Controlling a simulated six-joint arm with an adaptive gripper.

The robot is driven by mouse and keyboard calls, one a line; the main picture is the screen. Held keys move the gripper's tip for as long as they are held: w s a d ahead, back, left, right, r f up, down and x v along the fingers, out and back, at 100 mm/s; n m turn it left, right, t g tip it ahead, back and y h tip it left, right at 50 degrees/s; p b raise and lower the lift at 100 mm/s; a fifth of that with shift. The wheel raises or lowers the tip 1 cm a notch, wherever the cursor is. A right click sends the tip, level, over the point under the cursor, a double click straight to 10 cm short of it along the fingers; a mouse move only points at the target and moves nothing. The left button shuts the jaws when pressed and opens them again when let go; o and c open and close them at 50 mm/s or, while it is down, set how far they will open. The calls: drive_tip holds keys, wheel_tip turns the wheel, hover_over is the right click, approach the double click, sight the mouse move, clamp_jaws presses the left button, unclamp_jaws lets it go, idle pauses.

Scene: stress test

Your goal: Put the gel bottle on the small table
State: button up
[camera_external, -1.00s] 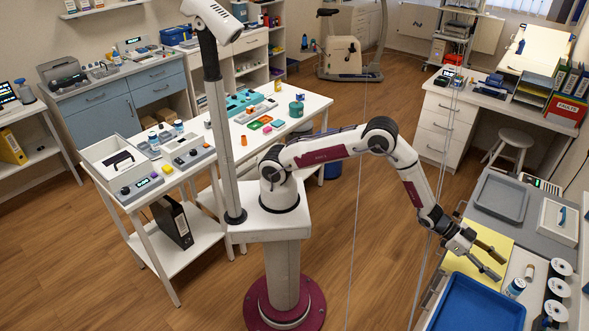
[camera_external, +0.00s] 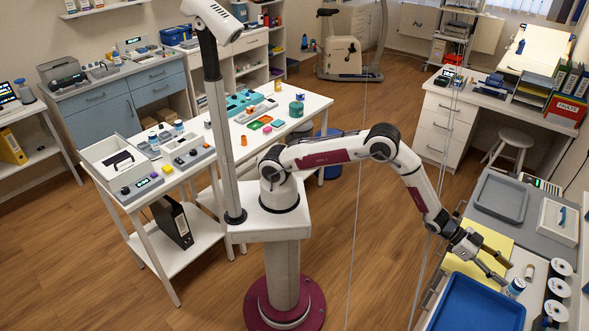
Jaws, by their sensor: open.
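A small white bottle with a blue band (camera_external: 515,287) stands on the right-hand workbench, just right of the blue tray; it looks like the gel bottle, but its label is too small to read. My gripper (camera_external: 507,274) is open and empty, low over this bench, with its fingers pointing right and down. The nearer fingertip is close to the bottle's upper left side; whether they touch cannot be told.
A blue tray (camera_external: 451,315) and a yellow sheet (camera_external: 459,266) lie left of and beneath my gripper. A grey tray (camera_external: 500,198) lies behind.

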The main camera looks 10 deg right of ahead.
sight(517, 281)
drive_tip(key=shift+x, duration=2.6)
drive_tip(key=shift+r, duration=0.2)
clamp_jaws()
